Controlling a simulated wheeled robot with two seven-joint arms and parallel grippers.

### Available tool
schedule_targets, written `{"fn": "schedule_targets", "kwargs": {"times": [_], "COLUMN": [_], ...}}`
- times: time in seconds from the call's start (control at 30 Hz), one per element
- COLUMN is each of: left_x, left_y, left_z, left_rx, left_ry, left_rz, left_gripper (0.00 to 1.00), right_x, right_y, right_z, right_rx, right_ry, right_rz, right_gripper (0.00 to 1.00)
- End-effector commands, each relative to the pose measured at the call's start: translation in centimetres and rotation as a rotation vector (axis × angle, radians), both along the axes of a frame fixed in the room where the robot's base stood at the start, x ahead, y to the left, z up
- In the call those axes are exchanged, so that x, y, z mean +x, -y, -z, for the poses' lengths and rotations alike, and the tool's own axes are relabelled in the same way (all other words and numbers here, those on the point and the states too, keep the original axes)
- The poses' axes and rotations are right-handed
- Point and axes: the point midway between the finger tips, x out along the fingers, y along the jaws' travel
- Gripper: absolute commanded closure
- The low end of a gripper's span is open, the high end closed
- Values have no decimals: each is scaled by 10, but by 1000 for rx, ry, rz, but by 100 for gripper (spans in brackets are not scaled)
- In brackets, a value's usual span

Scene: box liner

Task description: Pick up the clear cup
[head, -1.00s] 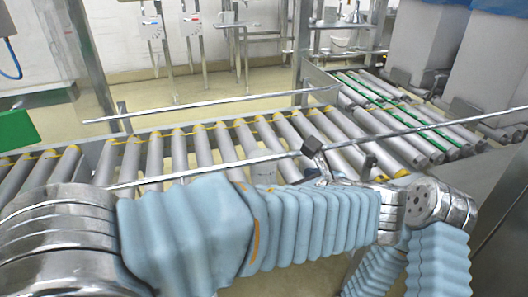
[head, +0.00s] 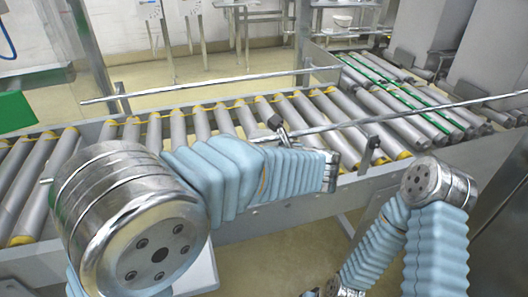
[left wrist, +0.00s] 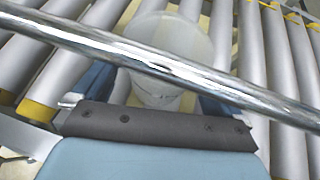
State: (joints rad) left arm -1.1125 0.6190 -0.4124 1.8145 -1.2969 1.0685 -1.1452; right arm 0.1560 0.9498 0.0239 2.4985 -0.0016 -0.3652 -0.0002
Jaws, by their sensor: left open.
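The clear cup (left wrist: 170,38) shows in the left wrist view on the conveyor rollers, partly crossed by a shiny metal rail. Its rim end is at the top of the picture and its narrower base lies below the rail. My left gripper (left wrist: 160,92) is open, with its dark blue fingers left and right of the cup base. The rail crosses in front of the fingers, so I cannot tell whether they touch the cup. I cannot make out the cup in the head view, and my left gripper does not show clearly there. My right gripper is not in view.
The near guard rail (head: 430,114) runs along the front of the roller conveyor (head: 215,118), close to my left arm. A far guard rail (head: 210,87) runs behind it. A second roller section (head: 405,100) with green strips lies to the right. A green panel (head: 15,111) stands at left.

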Motion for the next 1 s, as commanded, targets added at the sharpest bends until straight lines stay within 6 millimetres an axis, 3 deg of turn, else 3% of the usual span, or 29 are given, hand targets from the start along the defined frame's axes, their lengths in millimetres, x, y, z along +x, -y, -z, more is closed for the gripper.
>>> {"fn": "schedule_targets", "kwargs": {"times": [0.27, 0.6, 1.0], "left_x": [3, 3, 1], "left_y": [-1, -1, 0], "left_z": [2, 1, -1], "left_rx": [0, 0, -1], "left_ry": [0, 1, 1], "left_rz": [1, 1, 0], "left_gripper": [2, 54, 54], "right_x": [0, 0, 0], "right_y": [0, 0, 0], "right_z": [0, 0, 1], "right_rx": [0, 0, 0], "right_ry": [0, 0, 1], "right_rz": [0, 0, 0], "right_gripper": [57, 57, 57]}}
